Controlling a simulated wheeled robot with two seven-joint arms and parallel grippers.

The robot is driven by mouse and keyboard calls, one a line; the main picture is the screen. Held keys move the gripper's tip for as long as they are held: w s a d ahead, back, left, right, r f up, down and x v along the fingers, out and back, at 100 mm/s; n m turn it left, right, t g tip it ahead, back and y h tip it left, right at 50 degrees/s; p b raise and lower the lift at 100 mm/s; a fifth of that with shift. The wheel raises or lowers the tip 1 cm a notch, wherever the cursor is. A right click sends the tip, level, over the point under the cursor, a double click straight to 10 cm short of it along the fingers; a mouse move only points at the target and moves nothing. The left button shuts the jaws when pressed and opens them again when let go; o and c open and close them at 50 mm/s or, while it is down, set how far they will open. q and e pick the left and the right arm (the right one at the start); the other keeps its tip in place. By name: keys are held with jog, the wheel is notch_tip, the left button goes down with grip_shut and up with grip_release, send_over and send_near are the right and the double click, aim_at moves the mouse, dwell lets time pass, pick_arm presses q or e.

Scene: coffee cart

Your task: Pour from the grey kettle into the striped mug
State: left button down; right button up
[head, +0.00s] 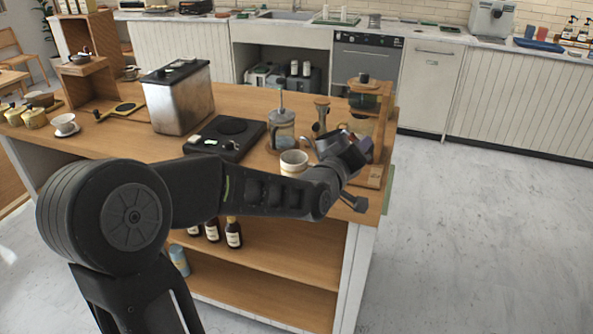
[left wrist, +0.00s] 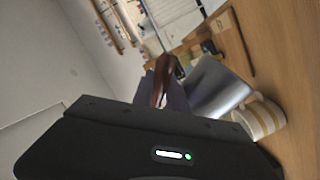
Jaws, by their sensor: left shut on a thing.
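The striped mug (head: 293,163) stands upright near the front edge of the wooden cart, left of my left gripper (head: 345,155). It also shows at the right of the left wrist view (left wrist: 262,118), with pale yellow stripes. The grey kettle (left wrist: 215,86) shows in the left wrist view beside the mug, with a brown handle in front. My left gripper is shut on the kettle's handle. In the head view the gripper hides most of the kettle, so its exact tilt and height are unclear. I cannot see any liquid. My right gripper is not in view.
A glass press (head: 281,130) stands behind the mug. A black scale or hot plate (head: 228,136) lies to the left. A wooden dripper stand (head: 383,140) rises close to the right of the gripper. A steel box (head: 178,98) stands further left.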

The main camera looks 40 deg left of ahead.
pick_arm(q)
jog(key=shift+r, duration=0.15)
dwell(0.3)
jog(key=shift+a+r, duration=0.1)
jog(key=shift+r, duration=0.25)
dwell(0.3)
jog(key=shift+a+r+n+p, duration=0.3)
jog(key=shift+r+n+p, duration=0.05)
jog(key=shift+r+n, duration=0.25)
jog(key=shift+f, duration=0.1)
dwell(1.8)
jog(key=shift+d+f+m+b, duration=0.25)
jog(key=shift+f+b, duration=0.2)
jog(key=shift+b, duration=0.35)
jog(key=shift+d+f+m+b, duration=0.15)
jog(key=shift+f+m+b, duration=0.25)
jog(key=shift+b, duration=0.35)
jog(key=shift+a+r+n, duration=0.15)
jog(key=shift+r+n, duration=0.1)
jog(key=shift+r, duration=0.15)
jog(key=shift+r, duration=0.1)
